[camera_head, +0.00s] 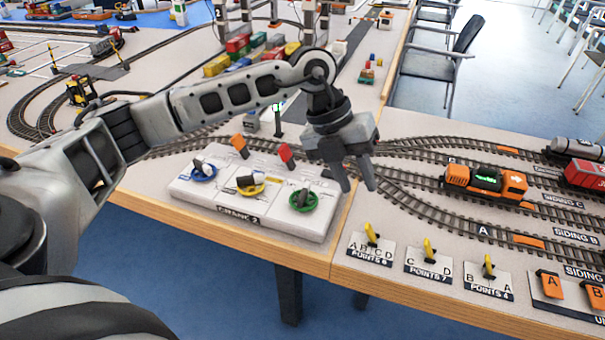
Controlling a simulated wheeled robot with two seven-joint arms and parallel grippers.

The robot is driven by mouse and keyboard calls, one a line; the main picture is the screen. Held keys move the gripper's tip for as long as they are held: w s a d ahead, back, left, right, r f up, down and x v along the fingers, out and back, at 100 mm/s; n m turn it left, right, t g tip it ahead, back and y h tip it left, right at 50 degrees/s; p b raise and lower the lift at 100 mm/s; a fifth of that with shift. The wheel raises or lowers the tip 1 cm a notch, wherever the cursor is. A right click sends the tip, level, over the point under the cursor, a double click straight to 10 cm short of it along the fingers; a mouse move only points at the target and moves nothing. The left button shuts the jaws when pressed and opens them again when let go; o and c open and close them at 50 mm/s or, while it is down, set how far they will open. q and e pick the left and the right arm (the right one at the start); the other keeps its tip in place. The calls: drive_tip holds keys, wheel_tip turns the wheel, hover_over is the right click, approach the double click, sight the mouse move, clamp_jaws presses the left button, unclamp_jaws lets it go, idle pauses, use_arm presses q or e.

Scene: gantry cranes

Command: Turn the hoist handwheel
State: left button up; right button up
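A white control panel (267,222) labelled CRANE 2 stands at the table's front edge. It carries a blue handwheel (203,173) at left, a yellow handwheel (251,188) in the middle and a green handwheel (303,200) at right, each with a dark knob or grip. Their small labels are too small to read, so I cannot tell which is the hoist wheel. My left gripper (358,188) points down, just right of and above the green handwheel, apart from it. Its two fingers are spread with nothing between them. My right gripper is out of view.
Two tilted pieces, orange (239,146) and red (286,153), stand at the panel's back. Tracks with an orange locomotive (487,183) lie to the right. Yellow points levers (372,235) line the front edge. Container stacks (238,46) stand behind my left arm.

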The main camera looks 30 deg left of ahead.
use_arm(q)
drive_tip(key=s+d+r+n+t+h, duration=0.3)
drive_tip(key=d+n+h, duration=0.1)
drive_tip(key=d+h, duration=0.25)
drive_tip(key=s+d+r+n+t+h, duration=0.25)
drive_tip(key=d+h, duration=0.25)
drive_tip(key=d, duration=0.3)
drive_tip(key=w+a+r+n+t+y, duration=0.15)
drive_tip(key=a+n+t, duration=0.25)
drive_tip(key=n+t, duration=0.6)
drive_tip(key=n+g+y+b, duration=0.2)
drive_tip(key=n+g+y, duration=0.1)
drive_tip(key=n+y, duration=1.7)
approach(303, 192)
drive_tip(key=shift+n+h, duration=0.25)
drive_tip(key=shift+h, duration=0.45)
drive_tip(key=x, duration=0.6)
drive_tip(key=a+x, duration=0.1)
drive_tip(key=x, duration=0.3)
drive_tip(key=shift+s+r, duration=0.1)
clamp_jaws()
